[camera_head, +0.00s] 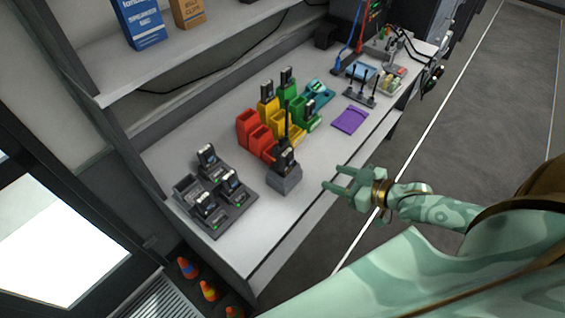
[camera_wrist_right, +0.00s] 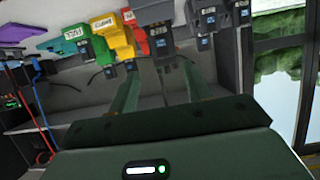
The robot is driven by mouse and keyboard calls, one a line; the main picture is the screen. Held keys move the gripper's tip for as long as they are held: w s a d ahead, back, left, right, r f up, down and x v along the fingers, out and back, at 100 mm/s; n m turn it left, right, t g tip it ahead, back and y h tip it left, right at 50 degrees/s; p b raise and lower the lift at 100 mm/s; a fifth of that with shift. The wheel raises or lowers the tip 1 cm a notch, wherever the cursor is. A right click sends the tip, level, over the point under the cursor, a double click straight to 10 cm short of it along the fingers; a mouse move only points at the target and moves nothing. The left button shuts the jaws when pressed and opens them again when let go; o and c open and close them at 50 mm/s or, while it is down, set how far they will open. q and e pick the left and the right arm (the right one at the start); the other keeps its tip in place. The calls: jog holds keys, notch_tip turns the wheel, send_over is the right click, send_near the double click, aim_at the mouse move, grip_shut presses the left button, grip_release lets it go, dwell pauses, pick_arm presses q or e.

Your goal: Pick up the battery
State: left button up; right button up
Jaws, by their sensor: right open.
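Several dark battery-like blocks stand on the white bench. Some sit in the black charger tray (camera_head: 242,210) at the near left, including one at its right (camera_head: 231,183) with a green light beside it. Others stand in the yellow and green bins. I cannot tell which block is the battery meant. A black radio-like unit (camera_head: 286,158) with an antenna stands in a grey holder (camera_head: 286,182). My right gripper (camera_head: 332,177) is open and empty, right of this holder by the bench's front edge. Its open fingers (camera_wrist_right: 158,68) also show in the right wrist view. My left gripper is out of view.
Red bins (camera_head: 247,127), yellow bins (camera_head: 288,127) and green bins stand mid-bench, with a purple pad (camera_head: 350,120) to their right. An antenna rack (camera_head: 360,97) and cables lie farther back. A shelf (camera_head: 175,38) overhangs the bench. The floor to the right is clear.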

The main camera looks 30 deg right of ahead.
jog(key=b, duration=0.2)
send_near(288, 164)
jog(key=w+d+f, duration=0.1)
jog(key=w+f, duration=0.1)
jog(key=b+x, duration=0.1)
jog(key=x, duration=0.4)
jog(key=shift+w+a, duration=0.3)
grip_shut()
